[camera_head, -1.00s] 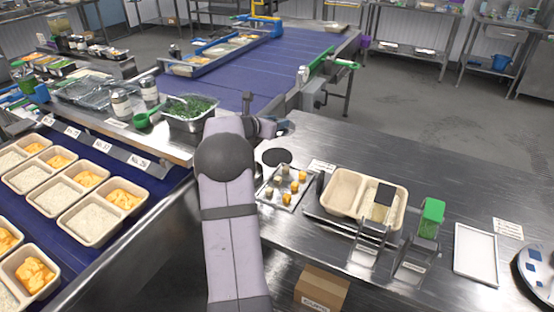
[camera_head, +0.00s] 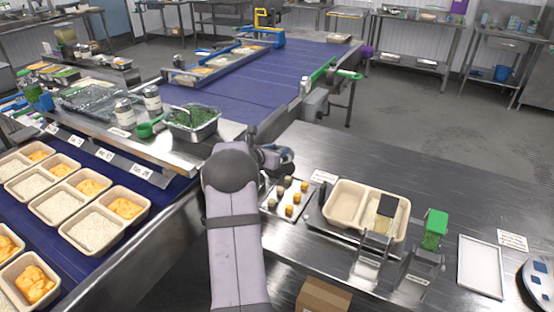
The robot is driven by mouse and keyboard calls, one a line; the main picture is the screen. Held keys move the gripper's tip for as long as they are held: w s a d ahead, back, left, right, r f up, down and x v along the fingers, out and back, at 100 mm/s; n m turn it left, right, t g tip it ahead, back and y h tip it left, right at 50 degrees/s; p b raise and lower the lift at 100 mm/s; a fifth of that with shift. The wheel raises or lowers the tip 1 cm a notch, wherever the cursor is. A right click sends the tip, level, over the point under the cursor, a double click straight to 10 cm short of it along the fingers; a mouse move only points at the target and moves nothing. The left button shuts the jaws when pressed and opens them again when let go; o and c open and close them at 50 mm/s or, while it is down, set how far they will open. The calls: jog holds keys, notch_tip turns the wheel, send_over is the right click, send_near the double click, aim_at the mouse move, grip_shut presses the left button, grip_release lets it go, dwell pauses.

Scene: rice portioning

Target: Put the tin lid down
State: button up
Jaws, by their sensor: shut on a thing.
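My gripper (camera_head: 284,160) is at the end of my grey arm, low over the steel bench, beside the small tray of cubes. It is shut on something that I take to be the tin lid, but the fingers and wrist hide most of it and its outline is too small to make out. I cannot tell whether the held thing touches the bench.
A beige two-compartment container (camera_head: 345,192), a green-topped item (camera_head: 435,228) and a white tray (camera_head: 482,267) stand to the right. The bench behind them is clear.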

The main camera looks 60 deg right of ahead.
jog(key=shift+f, duration=1.85)
jog(key=shift+f+b, duration=0.3)
jog(key=shift+f, duration=0.05)
jog(key=o, duration=1.2)
jog(key=shift+c, duration=0.2)
jog(key=shift+r, duration=0.1)
jog(key=shift+r+p, duration=0.35)
jog(key=shift+p, duration=0.15)
jog(key=shift+a, duration=0.35)
jog(key=b+v, duration=0.2)
jog(key=v, duration=0.9)
jog(key=shift+a, duration=0.2)
